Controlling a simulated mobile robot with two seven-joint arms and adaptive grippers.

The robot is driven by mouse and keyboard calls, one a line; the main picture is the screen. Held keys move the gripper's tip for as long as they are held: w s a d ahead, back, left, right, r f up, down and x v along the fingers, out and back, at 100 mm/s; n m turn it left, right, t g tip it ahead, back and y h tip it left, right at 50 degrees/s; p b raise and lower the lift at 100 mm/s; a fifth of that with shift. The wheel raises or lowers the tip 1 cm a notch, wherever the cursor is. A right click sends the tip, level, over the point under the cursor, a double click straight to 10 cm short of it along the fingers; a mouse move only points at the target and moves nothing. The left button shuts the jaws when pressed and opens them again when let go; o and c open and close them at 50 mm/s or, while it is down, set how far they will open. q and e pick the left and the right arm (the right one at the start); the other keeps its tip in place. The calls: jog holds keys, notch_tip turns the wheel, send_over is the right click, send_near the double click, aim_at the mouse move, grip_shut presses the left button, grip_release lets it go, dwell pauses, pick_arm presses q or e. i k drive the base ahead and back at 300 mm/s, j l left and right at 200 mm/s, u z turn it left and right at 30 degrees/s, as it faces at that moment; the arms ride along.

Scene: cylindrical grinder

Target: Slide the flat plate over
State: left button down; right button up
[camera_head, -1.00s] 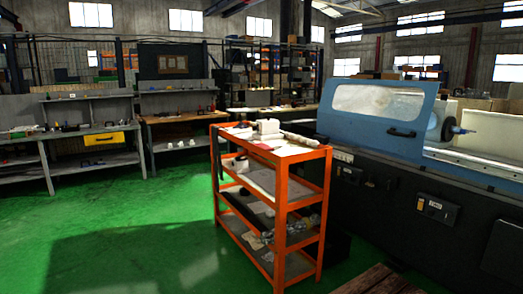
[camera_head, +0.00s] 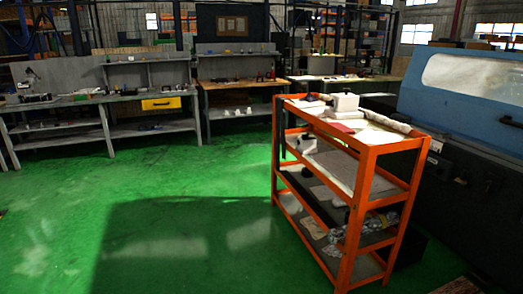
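The blue sliding door panel (camera_head: 475,105) of the grinding machine, with a pale window (camera_head: 478,78) and a dark handle (camera_head: 508,121), is at the right edge of the head view. Its right part is cut off by the frame. I cannot tell whether this panel is the flat plate that the task names. Neither of my grippers is in view.
An orange shelf cart (camera_head: 366,200) with several items stands just left of the machine (camera_head: 465,190). Grey workbenches (camera_head: 60,103) and a wooden-topped bench (camera_head: 240,85) line the back. The green floor (camera_head: 190,230) at left and centre is clear.

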aim_at(338, 125)
jog(key=i+j+z, duration=0.1)
jog(key=i, duration=0.45)
jog(key=i+j+z, duration=0.1)
jog(key=i, duration=0.45)
jog(key=i+j+z, duration=0.1)
jog(key=i+j, duration=0.25)
jog(key=i, duration=0.2)
